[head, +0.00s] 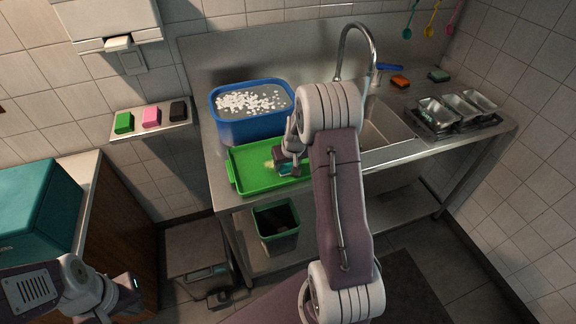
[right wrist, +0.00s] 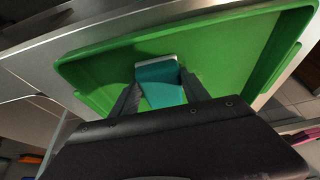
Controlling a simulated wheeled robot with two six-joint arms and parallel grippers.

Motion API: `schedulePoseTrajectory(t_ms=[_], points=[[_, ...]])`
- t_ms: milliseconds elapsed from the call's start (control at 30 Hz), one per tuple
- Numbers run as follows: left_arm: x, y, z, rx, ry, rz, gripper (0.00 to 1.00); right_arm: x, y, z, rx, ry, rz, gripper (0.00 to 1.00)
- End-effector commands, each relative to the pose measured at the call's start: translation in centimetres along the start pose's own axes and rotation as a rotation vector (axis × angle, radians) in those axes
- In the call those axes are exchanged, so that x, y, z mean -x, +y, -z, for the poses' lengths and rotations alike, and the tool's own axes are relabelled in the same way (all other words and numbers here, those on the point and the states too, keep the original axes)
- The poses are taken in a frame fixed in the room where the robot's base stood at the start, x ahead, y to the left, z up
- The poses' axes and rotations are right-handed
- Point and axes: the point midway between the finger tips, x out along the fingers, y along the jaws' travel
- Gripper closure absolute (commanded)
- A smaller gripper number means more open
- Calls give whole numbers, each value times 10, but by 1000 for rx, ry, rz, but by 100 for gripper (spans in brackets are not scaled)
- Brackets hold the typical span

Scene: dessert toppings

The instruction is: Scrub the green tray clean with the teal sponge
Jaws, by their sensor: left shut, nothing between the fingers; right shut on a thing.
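The green tray (head: 250,178) lies on the steel counter, in front of the blue tub; it also fills much of the right wrist view (right wrist: 225,50). A small yellowish patch shows on the tray near the sponge in the head view. My right gripper (head: 288,165) is over the tray's right part, shut on the teal sponge (right wrist: 160,86). The sponge has a pale far edge and is at the tray's floor; whether it touches cannot be told. My left gripper (head: 132,283) is at the lower left, away from the counter, shut and empty.
A blue tub (head: 250,128) of water with white foam bits stands behind the tray. The sink (head: 385,125) and faucet (head: 357,35) are to the right, with metal containers (head: 460,108) beyond. A wall shelf (head: 150,130) holds coloured blocks. A green bin (head: 276,222) stands below.

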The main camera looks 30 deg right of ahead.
Motion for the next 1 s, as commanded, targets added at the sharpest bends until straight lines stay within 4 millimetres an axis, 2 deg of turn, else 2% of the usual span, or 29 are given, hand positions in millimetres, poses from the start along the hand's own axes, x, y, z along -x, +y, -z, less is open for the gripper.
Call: schedulePoseTrajectory(t_ms=[33,200,567,1000], points=[[7,0,1,0,0,0,100,0,0,6,1,-1,0,79],[12,0,1,0,0,0,100,-8,0,18,0,-1,0,79],[12,0,1,0,0,0,100,-8,0,19,1,0,0,79],[55,1,6,0,0,0,100,40,0,40,1,2,-1,79]])
